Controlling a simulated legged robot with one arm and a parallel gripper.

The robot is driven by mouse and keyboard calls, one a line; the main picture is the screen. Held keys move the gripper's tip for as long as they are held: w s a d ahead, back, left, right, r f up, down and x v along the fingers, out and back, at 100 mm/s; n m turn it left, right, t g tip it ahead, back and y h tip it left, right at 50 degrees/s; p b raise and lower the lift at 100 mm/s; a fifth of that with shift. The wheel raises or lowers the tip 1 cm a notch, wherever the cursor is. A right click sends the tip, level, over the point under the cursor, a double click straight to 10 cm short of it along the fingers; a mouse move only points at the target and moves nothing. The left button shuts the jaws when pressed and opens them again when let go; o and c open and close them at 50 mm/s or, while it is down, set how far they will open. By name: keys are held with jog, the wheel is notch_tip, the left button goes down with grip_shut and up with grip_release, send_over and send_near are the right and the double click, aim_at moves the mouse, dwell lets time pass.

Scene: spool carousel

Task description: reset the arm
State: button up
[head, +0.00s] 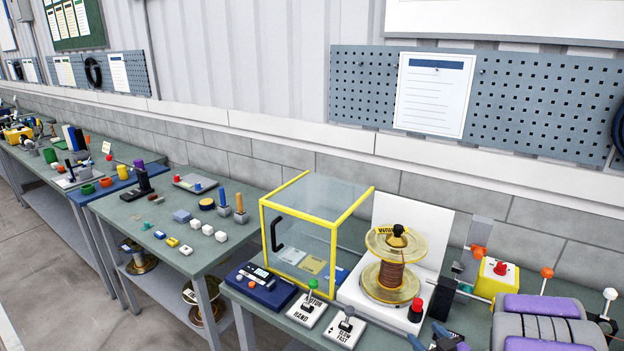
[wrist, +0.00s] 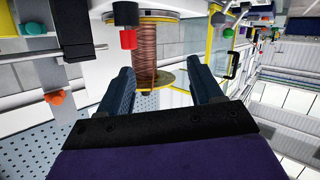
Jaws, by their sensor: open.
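My gripper (wrist: 162,84) is open and empty in the wrist view, with its two dark blue fingers wide apart. Its fingertips also show at the bottom edge of the head view (head: 438,338). The wrist view is turned upside down. A spool of copper wire (head: 391,276) stands upright in front of a white panel in the head view. In the wrist view the spool (wrist: 148,52) appears beyond and between the fingers, with a visible gap. A red knob on a black base (head: 416,309) stands beside the spool. The rest of my arm is largely out of view.
A yellow-framed clear box (head: 335,240) stands left of the spool. Two lever plates, HAND (head: 307,309) and SLOW/FAST (head: 345,327), lie at the bench's front. A yellow box with a red button (head: 497,277) is right. Other benches with small parts extend left.

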jog(key=s+d+r+m+g+h, duration=0.2)
jog(key=s+r+m+g+h, duration=0.1)
jog(key=s+r+g+h, duration=0.45)
jog(key=s+a+r+g+y, duration=0.1)
jog(key=s+a+r+g, duration=0.1)
jog(key=s+a, duration=0.4)
jog(key=s+a+r+m+g+y, duration=0.1)
jog(key=s+a, duration=0.5)
jog(key=s, duration=0.7)
jog(key=s+a+r+g+y, duration=0.2)
jog(key=s+a+g, duration=0.3)
jog(key=s, duration=0.4)
jog(key=shift+s+a+r+m+g, duration=0.3)
jog(key=shift+s+a+r+g, duration=0.05)
jog(key=shift+a+r, duration=0.5)
